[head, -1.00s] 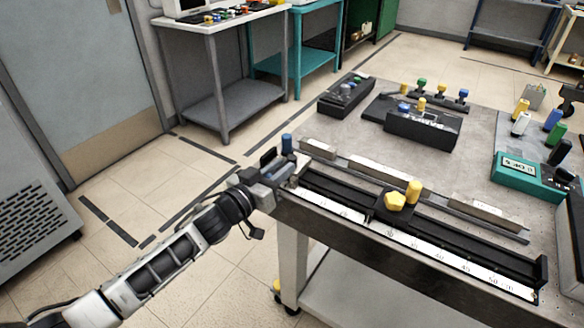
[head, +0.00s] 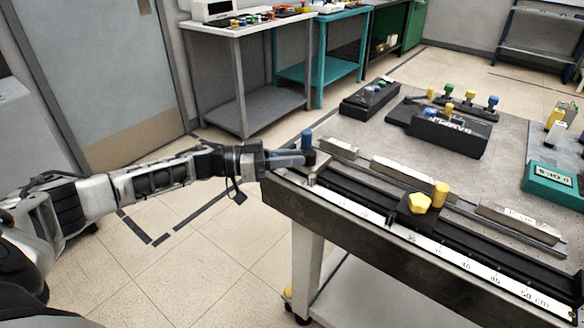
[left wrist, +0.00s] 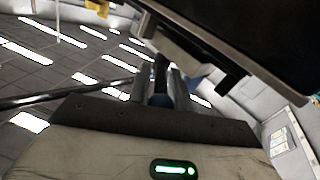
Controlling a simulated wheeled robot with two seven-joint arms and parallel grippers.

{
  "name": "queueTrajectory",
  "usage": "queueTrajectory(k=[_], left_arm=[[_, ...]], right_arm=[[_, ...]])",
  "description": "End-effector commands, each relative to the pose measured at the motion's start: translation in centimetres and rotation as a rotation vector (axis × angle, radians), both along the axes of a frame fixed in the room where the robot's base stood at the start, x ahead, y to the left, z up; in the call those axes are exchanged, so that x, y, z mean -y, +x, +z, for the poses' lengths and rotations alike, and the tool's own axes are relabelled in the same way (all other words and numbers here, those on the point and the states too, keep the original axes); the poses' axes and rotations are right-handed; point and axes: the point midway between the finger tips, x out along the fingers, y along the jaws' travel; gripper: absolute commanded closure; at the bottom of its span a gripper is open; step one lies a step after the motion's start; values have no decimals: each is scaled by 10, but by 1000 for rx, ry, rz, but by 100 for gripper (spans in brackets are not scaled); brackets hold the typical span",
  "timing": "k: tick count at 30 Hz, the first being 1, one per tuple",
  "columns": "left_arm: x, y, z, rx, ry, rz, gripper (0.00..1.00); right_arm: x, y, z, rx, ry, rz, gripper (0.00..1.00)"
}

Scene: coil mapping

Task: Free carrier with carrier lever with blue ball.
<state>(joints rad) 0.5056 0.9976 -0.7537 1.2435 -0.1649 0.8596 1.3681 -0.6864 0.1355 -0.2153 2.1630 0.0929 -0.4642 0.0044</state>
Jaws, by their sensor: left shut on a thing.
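The black rail with a white centimetre scale (head: 465,262) runs along the table's front edge. At its left end stands a carrier with an upright blue knob (head: 307,140). My left gripper (head: 300,158) is at this carrier, its fingers shut just beside and below the blue knob. In the left wrist view the fingers (left wrist: 162,88) are closed around a thin dark piece, which looks like the carrier's lever. A blue part (left wrist: 197,84) shows just right of them. My right gripper is not in view.
A second carrier (head: 414,216) with a yellow ball and yellow knob sits mid-rail. Pale blocks (head: 400,174) line the rail's back. A black box (head: 450,134), a teal meter (head: 552,184) and small coloured posts stand behind. Open floor lies left of the table (head: 350,120).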

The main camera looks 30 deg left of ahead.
Motion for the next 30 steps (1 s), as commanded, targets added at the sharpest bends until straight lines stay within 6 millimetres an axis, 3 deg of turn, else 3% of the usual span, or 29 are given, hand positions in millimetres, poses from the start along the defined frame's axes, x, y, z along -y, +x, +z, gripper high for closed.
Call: queueTrajectory(k=[18,19,20,30], left_arm=[[0,2,0,-1,-1,-42,100],[0,2,0,-1,-1,-42,71],[0,2,0,-1,-1,-42,62],[-3,0,0,-1,-1,-42,60]], right_arm=[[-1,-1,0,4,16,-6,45],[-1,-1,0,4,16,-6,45],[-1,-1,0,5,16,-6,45],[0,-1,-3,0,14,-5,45]])
